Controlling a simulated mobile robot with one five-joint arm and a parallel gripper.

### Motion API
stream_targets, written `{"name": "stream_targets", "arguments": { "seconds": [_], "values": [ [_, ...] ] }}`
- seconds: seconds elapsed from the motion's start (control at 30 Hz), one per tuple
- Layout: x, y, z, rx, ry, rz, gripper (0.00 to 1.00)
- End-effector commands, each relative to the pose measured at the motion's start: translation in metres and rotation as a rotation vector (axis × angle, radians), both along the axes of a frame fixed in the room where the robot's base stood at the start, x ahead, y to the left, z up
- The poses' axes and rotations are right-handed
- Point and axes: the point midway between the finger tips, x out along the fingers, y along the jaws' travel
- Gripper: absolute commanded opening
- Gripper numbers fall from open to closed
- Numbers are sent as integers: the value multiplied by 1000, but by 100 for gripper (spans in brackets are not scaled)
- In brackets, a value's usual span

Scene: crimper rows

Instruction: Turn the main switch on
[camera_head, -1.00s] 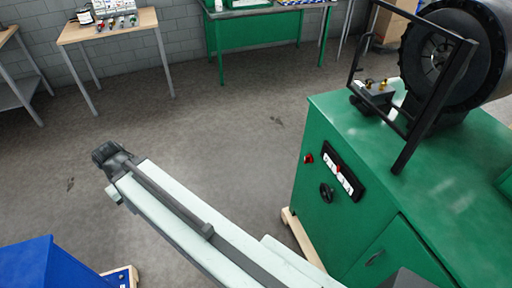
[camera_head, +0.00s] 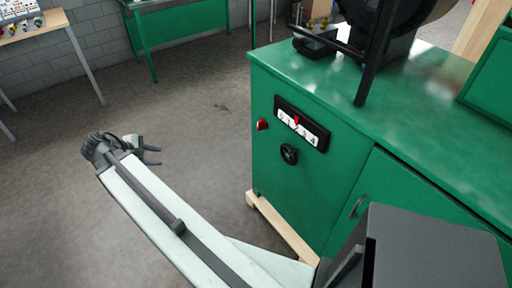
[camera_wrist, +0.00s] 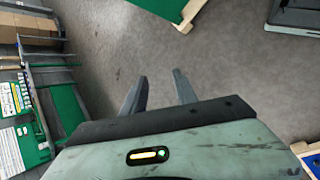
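The green machine cabinet (camera_head: 330,190) stands right of centre in the head view. Its front panel has a small red knob (camera_head: 262,124), a white dial strip numbered in a black frame with a red pointer (camera_head: 297,121), and a round black handwheel-like knob (camera_head: 289,154). Which of these is the main switch is not labelled legibly. My gripper (camera_head: 150,156) is left of the panel, apart from it, over the floor. In the wrist view my gripper (camera_wrist: 160,75) has its two fingers spread with only floor between them. The knobs cannot be made out in the wrist view.
A black bar frame (camera_head: 376,55) rises from the cabinet top. A grey box-shaped part blocks the lower right. Wooden skids (camera_head: 280,228) lie under the cabinet. A table (camera_head: 35,28) and a green bench (camera_head: 185,20) stand at the back. The floor between is clear.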

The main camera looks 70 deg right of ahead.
Motion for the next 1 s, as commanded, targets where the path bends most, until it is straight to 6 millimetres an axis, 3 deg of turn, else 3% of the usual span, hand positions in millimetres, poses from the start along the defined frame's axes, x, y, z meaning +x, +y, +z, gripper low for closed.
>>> {"name": "stream_targets", "arguments": {
  "seconds": [0.03, 0.2, 0.3, 0.4, 0.5, 0.6, 0.83, 1.0],
  "values": [
    [-20, -42, -43, -74, 80, 18, 35],
    [-98, -159, -69, -285, 456, 87, 35],
    [-145, -207, -75, -354, 700, 105, 35],
    [-182, -238, -75, -382, 911, 111, 35],
    [-207, -256, -70, -387, 1061, 110, 35],
    [-218, -264, -64, -386, 1142, 110, 35],
    [-224, -271, -57, -385, 1166, 110, 35],
    [-240, -296, -58, -384, 1164, 109, 35]
  ]
}}
